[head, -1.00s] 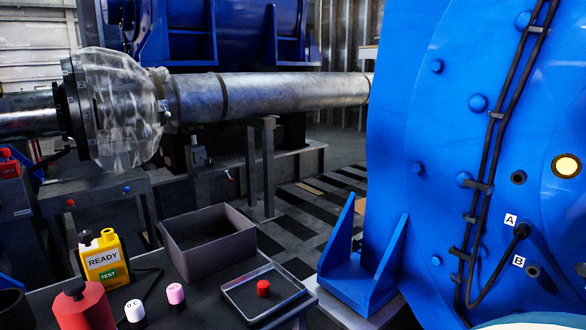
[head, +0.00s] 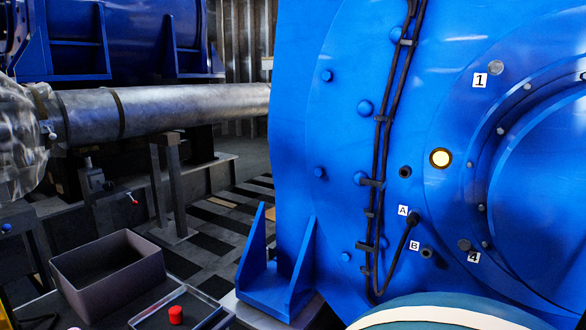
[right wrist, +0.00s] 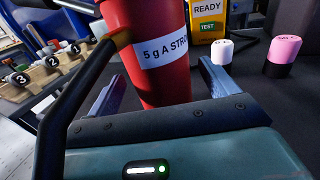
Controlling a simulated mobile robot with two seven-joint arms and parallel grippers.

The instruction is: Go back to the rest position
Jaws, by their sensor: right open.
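My right gripper (right wrist: 162,72) is open in the right wrist view, its two fingers apart. A red cylinder (right wrist: 150,22) with a white label reading "5 g A STRO" stands upright in the gap between the fingers or just beyond it. I cannot tell how near they are. A black curved bar (right wrist: 75,100) crosses the left side of that view. Neither gripper's jaws show in the head view, and my left gripper is in no view.
A grey bin (head: 62,268) and a shallow tray (head: 212,318) holding a red cap (head: 175,314) are at lower left. The blue machine (head: 330,130) fills the right. White (right wrist: 222,52) and pink (right wrist: 284,52) pegs and a yellow READY tester (right wrist: 209,30) stand beyond the right gripper.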

